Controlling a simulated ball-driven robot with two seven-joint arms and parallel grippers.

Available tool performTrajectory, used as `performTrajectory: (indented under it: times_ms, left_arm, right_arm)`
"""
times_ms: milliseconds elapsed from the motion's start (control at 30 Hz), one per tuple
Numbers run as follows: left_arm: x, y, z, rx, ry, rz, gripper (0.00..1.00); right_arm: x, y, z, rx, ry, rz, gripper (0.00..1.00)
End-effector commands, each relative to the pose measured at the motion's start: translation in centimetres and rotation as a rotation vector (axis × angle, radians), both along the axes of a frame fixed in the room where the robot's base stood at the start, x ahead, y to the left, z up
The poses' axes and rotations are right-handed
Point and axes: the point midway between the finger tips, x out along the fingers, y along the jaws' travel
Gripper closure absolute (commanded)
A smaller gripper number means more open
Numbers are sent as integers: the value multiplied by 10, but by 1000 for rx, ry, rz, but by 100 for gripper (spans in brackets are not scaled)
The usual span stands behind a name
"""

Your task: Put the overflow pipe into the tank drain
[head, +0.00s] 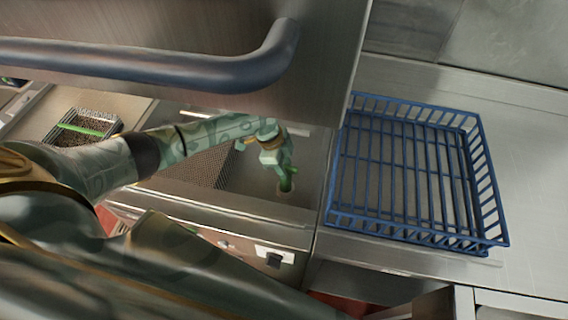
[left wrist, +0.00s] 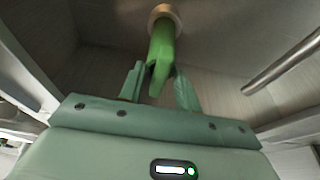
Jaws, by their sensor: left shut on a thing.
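The overflow pipe is a short green tube. In the head view the pipe (head: 287,183) stands roughly upright at the drain in the tank floor. My left gripper (head: 283,168) is shut on its upper part, inside the tank. In the left wrist view the pipe (left wrist: 162,42) runs from between the fingers of my left gripper (left wrist: 160,82) to the pale round ring of the tank drain (left wrist: 166,14). The pipe's far end meets the ring's opening; how deep it sits is hidden. My right gripper is not in view.
A blue wire basket (head: 485,185) stands on the steel counter right of the tank. A raised steel hood with a thick dark handle (head: 150,65) hangs above my left arm. A perforated plate (head: 208,168) is beside the gripper. A small mesh basket (head: 85,137) is at far left.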

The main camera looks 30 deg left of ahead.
Motion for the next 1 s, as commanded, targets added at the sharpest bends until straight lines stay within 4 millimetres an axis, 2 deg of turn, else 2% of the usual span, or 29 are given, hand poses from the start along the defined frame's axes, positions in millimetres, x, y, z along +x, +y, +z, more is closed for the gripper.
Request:
performTrajectory:
  times_ms: [300, 333, 400, 433, 600, 633, 700, 1000]
  left_arm:
    - [0, 0, -3, -1, -1, 2, 92]
    - [0, 0, -3, -1, -1, 2, 64]
    - [0, 0, -3, -1, -1, 2, 44]
    - [0, 0, -3, -1, -1, 2, 41]
    - [0, 0, -3, -1, -1, 2, 41]
    - [0, 0, -3, 0, 0, 2, 38]
    - [0, 0, -3, 0, 0, 2, 19]
    - [0, 0, -2, 0, 0, 2, 19]
  right_arm:
    - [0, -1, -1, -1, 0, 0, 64]
    - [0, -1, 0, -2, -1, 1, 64]
    - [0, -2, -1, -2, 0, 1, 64]
    - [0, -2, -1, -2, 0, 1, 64]
    - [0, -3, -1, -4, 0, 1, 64]
    - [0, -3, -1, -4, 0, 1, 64]
    - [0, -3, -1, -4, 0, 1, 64]
    - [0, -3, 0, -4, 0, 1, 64]
